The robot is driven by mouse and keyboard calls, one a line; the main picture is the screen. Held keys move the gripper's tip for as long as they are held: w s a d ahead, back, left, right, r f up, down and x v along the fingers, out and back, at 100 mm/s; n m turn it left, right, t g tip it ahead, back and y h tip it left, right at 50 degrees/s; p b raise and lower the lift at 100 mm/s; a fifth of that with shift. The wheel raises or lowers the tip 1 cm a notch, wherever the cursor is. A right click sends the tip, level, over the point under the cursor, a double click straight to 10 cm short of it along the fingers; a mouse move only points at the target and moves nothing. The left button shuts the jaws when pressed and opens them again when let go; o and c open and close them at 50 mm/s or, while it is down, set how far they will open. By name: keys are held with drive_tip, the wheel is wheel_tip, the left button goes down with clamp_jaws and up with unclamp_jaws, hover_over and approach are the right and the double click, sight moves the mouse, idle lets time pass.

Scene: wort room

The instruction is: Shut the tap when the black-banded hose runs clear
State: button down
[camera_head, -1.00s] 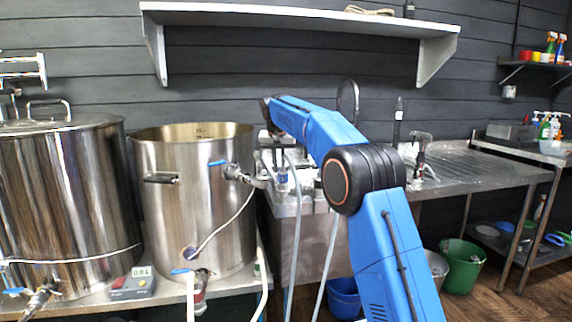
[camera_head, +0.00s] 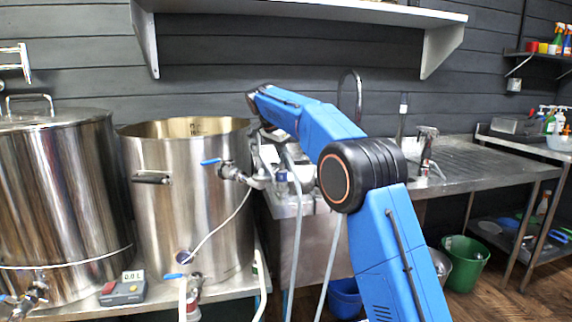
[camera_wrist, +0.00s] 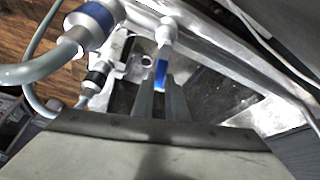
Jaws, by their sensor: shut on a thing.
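In the wrist view my gripper (camera_wrist: 163,100) is shut on the blue tap handle (camera_wrist: 160,72), a small lever below a pale metal stem. A grey hose with a black band (camera_wrist: 97,76) is to its left. A thicker grey hose with a blue band (camera_wrist: 90,20) is at the upper left. I cannot tell whether liquid runs from the black-banded hose, or how clear it is. In the head view my arm reaches over the steel sink bench (camera_head: 300,210), and my gripper's fingers are hidden there.
An open steel kettle (camera_head: 160,210) with blue-handled valves stands left of my arm. A lidded steel vessel (camera_head: 55,200) and a small display box (camera_head: 123,290) are farther left. A white shelf (camera_head: 300,12) hangs above. Green (camera_head: 465,262) and blue (camera_head: 344,298) buckets stand below.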

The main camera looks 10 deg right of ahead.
drive_tip(key=shift+s+d+m+g, duration=0.1)
drive_tip(key=shift+s+m+g, duration=0.3)
drive_tip(key=shift+m, duration=0.6)
drive_tip(key=c, duration=1.7)
unclamp_jaws()
drive_tip(key=shift+c, duration=0.2)
drive_tip(key=v, duration=0.7)
drive_tip(key=shift+r, duration=0.2)
